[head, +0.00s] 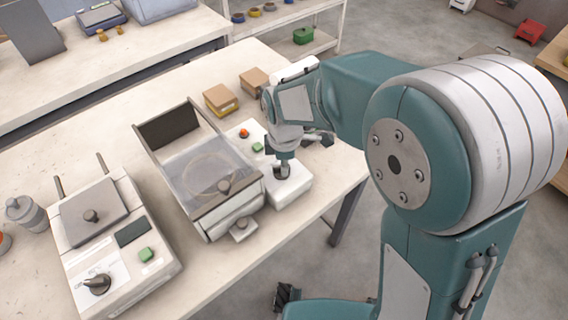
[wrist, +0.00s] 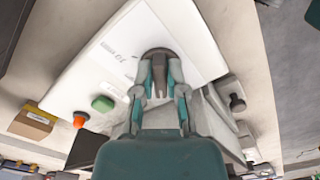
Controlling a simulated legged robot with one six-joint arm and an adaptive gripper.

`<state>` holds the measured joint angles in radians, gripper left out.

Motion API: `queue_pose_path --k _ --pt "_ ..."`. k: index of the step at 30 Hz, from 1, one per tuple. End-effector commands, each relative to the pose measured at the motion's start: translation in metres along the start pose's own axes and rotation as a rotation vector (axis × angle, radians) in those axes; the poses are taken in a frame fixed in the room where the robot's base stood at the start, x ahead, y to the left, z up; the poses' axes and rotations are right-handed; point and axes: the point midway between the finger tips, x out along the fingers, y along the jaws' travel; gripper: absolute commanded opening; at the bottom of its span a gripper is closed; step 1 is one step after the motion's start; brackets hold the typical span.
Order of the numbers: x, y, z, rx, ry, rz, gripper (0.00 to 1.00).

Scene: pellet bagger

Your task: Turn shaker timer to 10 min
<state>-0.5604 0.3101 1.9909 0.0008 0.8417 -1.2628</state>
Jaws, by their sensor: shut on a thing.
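The shaker's white control box (head: 297,187) stands at the right end of the bench, beside the clear-lidded unit (head: 203,168). It carries an orange-red button (head: 244,133) and a green button (head: 257,147). My gripper (head: 282,172) points down at the front part of this box. In the wrist view my gripper (wrist: 160,85) is shut on the dark round timer knob (wrist: 157,52), with a finger on each side. The knob's pointer and setting cannot be made out.
A second machine with a black lever knob (head: 97,284) and green button stands at the left. Small cardboard boxes (head: 220,98) sit behind the control box. The bench's front edge is close to my gripper. Bare bench lies at the back left.

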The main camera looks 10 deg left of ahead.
Motion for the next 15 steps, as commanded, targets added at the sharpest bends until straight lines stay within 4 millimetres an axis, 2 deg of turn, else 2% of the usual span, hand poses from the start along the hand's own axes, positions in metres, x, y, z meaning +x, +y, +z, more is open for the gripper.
queue_pose_path --k 15 --pt "-0.0001 -0.0019 -0.0010 0.443 0.001 0.005 0.00"
